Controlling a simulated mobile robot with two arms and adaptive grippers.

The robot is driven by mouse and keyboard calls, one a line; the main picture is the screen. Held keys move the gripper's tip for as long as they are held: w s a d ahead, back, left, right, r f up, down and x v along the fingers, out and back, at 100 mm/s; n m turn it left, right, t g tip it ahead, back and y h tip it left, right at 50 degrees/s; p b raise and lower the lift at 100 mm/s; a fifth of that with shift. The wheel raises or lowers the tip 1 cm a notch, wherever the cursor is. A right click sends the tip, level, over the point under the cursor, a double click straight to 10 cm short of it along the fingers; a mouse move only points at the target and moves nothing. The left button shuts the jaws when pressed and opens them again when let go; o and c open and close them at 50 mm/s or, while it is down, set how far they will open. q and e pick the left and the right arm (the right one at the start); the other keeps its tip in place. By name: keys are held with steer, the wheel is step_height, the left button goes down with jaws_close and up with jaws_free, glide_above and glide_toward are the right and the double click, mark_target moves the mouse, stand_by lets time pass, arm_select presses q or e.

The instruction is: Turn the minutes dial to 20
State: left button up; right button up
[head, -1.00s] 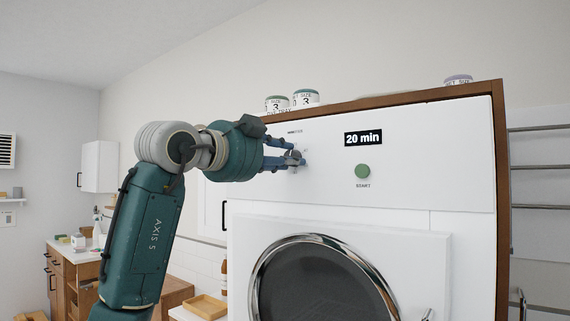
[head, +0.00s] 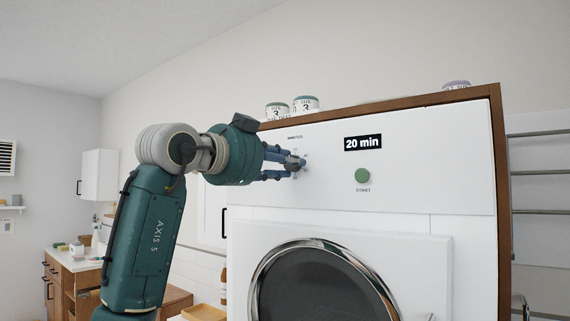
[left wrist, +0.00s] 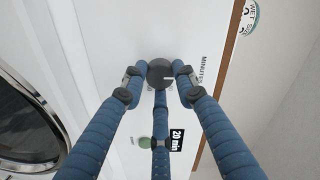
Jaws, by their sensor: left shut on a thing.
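The dark grey minutes dial (head: 292,163) sits on the white front panel of the machine, below a small label. My left gripper (head: 287,163) reaches it from the left with its blue fingers shut around the dial. In the left wrist view the dial (left wrist: 160,73) shows between the fingertips, with a pale pointer mark on it and the word MINUTES beside it. The black display (head: 363,142) reads "20 min". A green round button (head: 362,176) labelled START is below the display. My right gripper is not in view.
The machine's round chrome-rimmed door (head: 318,285) is below the panel. Labelled tins (head: 305,104) stand on the brown-edged top. A rail rack (head: 539,172) is at the right, and a wooden counter (head: 85,265) is at the far left.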

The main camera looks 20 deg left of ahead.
arm_select(q)
steer(key=o, duration=1.1)
steer(key=shift+d, duration=0.1)
steer(key=shift+o, duration=0.2)
steer(key=v, duration=1.2)
